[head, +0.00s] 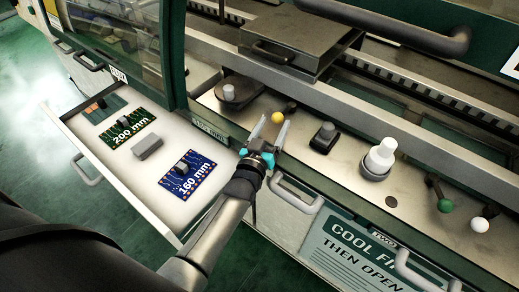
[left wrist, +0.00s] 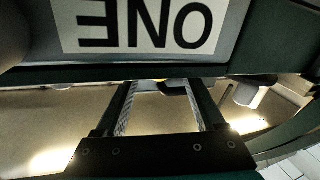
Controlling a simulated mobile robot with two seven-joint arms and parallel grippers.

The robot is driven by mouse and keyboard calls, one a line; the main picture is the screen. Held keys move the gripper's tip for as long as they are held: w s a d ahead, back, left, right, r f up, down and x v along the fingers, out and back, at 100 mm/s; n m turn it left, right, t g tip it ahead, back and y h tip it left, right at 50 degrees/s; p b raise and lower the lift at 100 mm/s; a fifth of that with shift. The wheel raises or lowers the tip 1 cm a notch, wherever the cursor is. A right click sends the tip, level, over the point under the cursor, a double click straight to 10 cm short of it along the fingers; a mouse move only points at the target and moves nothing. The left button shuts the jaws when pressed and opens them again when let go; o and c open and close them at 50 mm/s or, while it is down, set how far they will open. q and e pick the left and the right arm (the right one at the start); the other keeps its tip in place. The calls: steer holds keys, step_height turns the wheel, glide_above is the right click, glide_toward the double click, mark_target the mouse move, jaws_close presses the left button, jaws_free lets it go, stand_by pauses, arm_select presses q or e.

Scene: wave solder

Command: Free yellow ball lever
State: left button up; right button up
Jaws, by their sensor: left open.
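The yellow ball (head: 278,117) of the lever shows in the head view on the machine's metal ledge. Its stem is not clear. My left gripper (head: 271,130) is open, and its two fingers point up toward the ball. In the picture the ball appears between or just beyond the fingertips; I cannot tell how much depth lies between them. The left wrist view shows the two spread fingers (left wrist: 160,92) with no clear sight of the yellow ball. My right gripper is not in view.
An open drawer (head: 95,160) holds boards at left. A "ONE" label (left wrist: 140,25) fills the wrist view's top.

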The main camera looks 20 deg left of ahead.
arm_select(q)
steer(key=s+p, duration=0.1)
steer(key=s, duration=1.2)
steer(key=shift+s+d, duration=0.3)
steer(key=shift+s, duration=0.05)
steer(key=shift+c, duration=0.4)
